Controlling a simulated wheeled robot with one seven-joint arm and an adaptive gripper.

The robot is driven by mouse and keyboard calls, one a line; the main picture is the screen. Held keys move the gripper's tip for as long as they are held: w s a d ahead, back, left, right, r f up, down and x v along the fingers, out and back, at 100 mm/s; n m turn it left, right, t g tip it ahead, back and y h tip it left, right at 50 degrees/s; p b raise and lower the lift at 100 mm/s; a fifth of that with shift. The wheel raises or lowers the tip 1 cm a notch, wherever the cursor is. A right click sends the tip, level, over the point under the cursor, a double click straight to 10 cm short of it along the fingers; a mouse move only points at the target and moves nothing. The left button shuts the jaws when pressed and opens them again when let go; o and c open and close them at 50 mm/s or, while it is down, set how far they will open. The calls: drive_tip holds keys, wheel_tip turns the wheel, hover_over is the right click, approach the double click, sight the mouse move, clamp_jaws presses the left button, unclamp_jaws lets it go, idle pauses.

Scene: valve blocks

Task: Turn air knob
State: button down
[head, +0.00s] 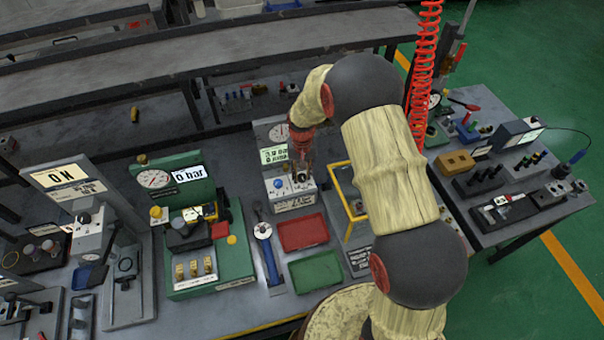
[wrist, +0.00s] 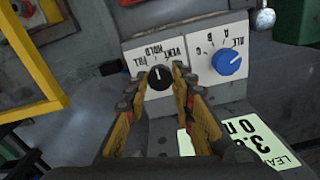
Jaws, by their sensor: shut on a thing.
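A grey test unit (head: 291,201) stands on the bench in front of my arm. Its white panels carry a black knob (wrist: 160,78), labelled VENT, HOLD and FILL, and a blue knob (wrist: 227,61), labelled ALL, A, B and C. The blue knob also shows in the head view (head: 278,183). My gripper (wrist: 158,82) is shut on the black knob, with one finger on each side of it. The knob's white pointer line shows between the fingers. In the head view my gripper (head: 304,168) reaches down to the unit, hiding the black knob.
The unit's lit display (head: 273,155) stands behind the knobs; it is partly hidden in the wrist view (wrist: 240,140). A yellow frame (head: 346,200) stands close on the right. Red (head: 302,233) and green (head: 316,272) trays lie in front. A green gauge stand (head: 180,185) is left.

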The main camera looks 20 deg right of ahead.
sight(302, 176)
idle(0.3)
drive_tip(key=c, duration=1.6)
unclamp_jaws()
drive_tip(key=shift+o, duration=0.5)
wheel_tip(302, 176, up, 12)
